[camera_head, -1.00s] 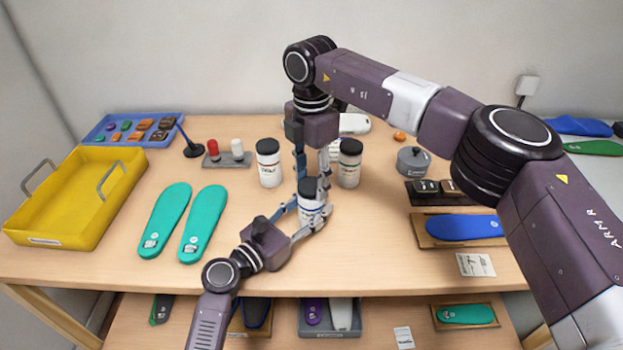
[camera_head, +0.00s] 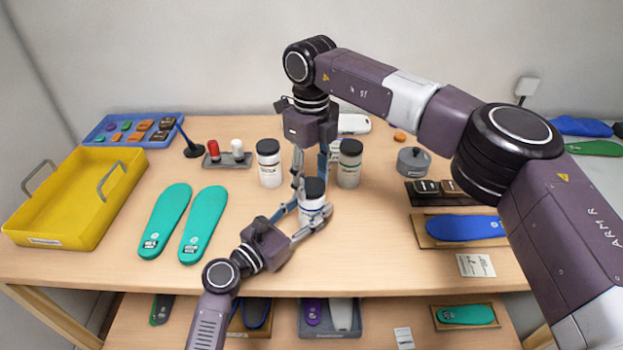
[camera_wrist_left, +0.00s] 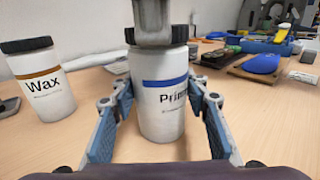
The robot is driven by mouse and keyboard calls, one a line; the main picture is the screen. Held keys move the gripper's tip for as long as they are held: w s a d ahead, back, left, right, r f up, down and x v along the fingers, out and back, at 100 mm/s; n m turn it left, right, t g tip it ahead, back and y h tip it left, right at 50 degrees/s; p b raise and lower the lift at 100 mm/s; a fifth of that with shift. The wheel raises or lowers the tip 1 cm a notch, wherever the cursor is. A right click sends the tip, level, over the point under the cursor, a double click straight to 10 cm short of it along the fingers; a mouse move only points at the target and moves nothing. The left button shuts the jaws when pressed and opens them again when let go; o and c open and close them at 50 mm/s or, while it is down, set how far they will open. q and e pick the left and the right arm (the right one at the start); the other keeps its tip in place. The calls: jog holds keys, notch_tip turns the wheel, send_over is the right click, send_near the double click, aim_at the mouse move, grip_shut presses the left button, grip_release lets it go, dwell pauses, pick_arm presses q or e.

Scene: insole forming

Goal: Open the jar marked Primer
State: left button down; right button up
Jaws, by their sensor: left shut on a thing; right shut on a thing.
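The Primer jar (camera_head: 311,209) is white with a blue band and stands upright near the middle of the table. Its name shows partly in the left wrist view (camera_wrist_left: 160,110). Its black lid (camera_head: 314,187) sits on top of the jar. My left gripper (camera_head: 312,214) is shut around the jar body from the near left side, one finger on each side. My right gripper (camera_head: 310,184) points down from above and is shut on the lid. Its fingertips hide part of the lid in the left wrist view.
Two other black-lidded jars stand behind, one on the left (camera_head: 269,165) and one on the right (camera_head: 350,166). A Wax jar (camera_wrist_left: 42,85) shows close by in the left wrist view. Teal insoles (camera_head: 203,225) and a yellow tray (camera_head: 38,241) lie left. Table before the jar is clear.

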jog(key=n, duration=0.6)
jog(key=shift+n, duration=0.4)
jog(key=n, duration=0.6)
jog(key=shift+w+r, duration=0.1)
jog(key=n, duration=0.7)
pick_arm(q)
jog(key=shift+d, duration=0.1)
pick_arm(e)
jog(key=n, duration=0.6)
jog(key=shift+n, duration=0.4)
jog(key=shift+r, duration=0.15)
jog(key=shift+r, duration=1)
